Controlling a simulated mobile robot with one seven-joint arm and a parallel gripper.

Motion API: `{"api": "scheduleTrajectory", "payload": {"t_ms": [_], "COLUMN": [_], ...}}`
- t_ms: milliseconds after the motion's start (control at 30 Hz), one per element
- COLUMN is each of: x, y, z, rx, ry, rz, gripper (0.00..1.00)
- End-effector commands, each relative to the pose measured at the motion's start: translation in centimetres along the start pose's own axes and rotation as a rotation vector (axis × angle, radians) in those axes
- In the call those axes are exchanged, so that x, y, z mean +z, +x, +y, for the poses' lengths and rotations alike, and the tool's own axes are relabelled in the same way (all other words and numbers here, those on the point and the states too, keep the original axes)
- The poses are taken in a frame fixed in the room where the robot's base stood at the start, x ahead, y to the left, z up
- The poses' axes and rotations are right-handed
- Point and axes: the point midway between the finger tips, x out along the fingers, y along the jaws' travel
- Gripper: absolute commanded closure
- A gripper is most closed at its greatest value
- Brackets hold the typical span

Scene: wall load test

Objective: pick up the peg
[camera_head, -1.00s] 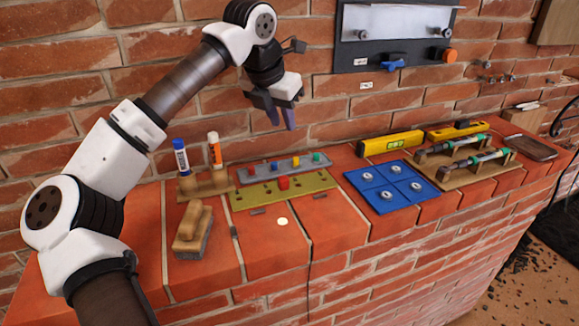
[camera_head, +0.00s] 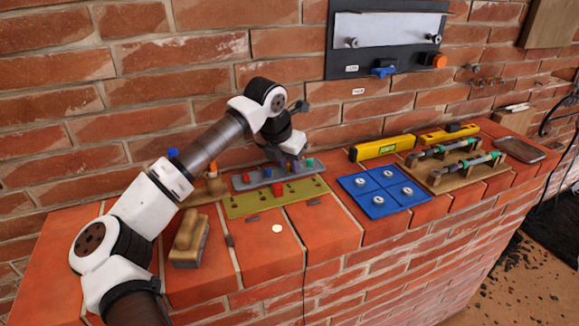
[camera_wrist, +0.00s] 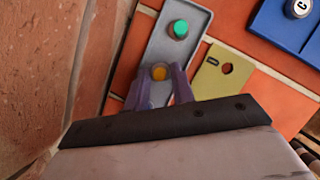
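The yellow peg is hidden by my gripper in the head view. A red peg (camera_head: 277,189) sits on the olive board with holes (camera_head: 245,204).
The brick wall (camera_head: 200,90) rises close behind the tray. A blue panel (camera_head: 380,190), yellow level (camera_head: 382,148) and wooden rack (camera_head: 435,175) lie to the right. A wooden-handled brush (camera_head: 189,238) lies at left. The front of the ledge is mostly clear.

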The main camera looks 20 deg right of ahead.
Motion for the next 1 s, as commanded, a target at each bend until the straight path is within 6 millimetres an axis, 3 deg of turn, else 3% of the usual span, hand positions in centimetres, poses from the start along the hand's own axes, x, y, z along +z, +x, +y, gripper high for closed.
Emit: {"api": "scheduleTrajectory", "payload": {"t_ms": [200, 400, 767, 1000], "x": [0.0, 0.0, 0.0, 0.9], "y": [0.1, 0.1, 0.0, -2.1], "z": [0.0, 0.0, 0.0, 0.0], "rx": [0.000, 0.000, 0.000, 0.003], "ry": [0.000, 0.000, 0.000, 0.001], "rz": [0.000, 0.001, 0.001, 0.000], "gripper": [0.77, 1.00, 1.00, 1.00]}}
